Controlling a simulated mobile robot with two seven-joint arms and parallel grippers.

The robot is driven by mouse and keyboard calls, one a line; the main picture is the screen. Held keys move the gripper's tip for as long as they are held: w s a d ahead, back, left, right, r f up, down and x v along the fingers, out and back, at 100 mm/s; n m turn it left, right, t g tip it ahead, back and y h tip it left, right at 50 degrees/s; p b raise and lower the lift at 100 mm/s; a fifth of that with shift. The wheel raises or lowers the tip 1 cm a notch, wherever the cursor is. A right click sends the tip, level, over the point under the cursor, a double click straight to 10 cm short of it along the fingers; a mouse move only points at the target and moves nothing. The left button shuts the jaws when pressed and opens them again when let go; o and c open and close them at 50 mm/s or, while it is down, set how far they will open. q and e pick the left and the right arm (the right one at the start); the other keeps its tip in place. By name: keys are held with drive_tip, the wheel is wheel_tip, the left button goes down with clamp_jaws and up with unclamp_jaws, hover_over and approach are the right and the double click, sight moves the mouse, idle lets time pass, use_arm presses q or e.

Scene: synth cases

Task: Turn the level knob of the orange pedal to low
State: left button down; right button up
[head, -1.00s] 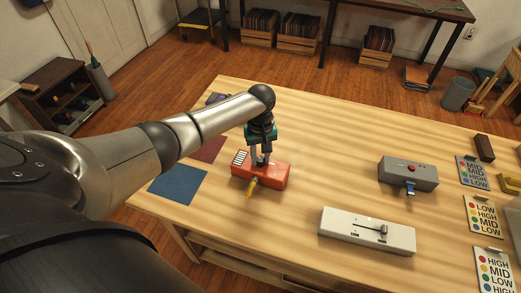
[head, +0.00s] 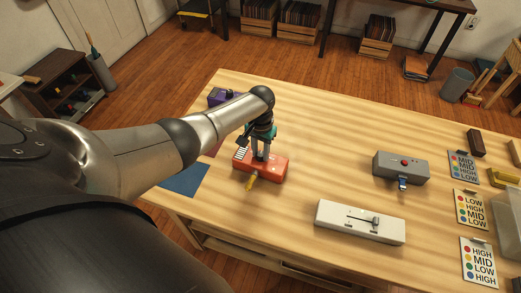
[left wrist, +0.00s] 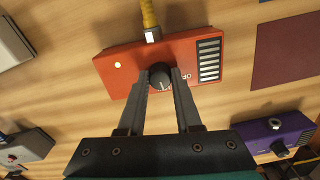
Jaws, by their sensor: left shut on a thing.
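The orange pedal (head: 272,173) lies on the wooden table with a yellow plug in its near side. In the left wrist view the orange pedal (left wrist: 121,67) shows a black knob (left wrist: 160,76), a small lit lamp and a striped panel. My left gripper (head: 260,156) reaches down onto the pedal from above. Its two fingers are closed on opposite sides of the knob, as the left wrist view shows (left wrist: 161,82). Lettering by the knob is partly hidden by a finger, and I cannot read the knob's setting. My right gripper is not in view.
A grey pedal (head: 400,168) and a white slider box (head: 360,222) stand to the right. Cards with coloured dots and level words (head: 471,209) line the right side. A purple pedal (head: 220,96) stands behind my arm; a blue mat (head: 185,180) lies left.

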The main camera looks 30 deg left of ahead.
sight(260, 154)
use_arm(q)
drive_tip(key=shift+m, duration=0.6)
drive_tip(key=c, duration=0.6)
unclamp_jaws()
wheel_tip(260, 154, up, 15)
drive_tip(key=p, duration=0.5)
drive_tip(key=shift+r, duration=0.15)
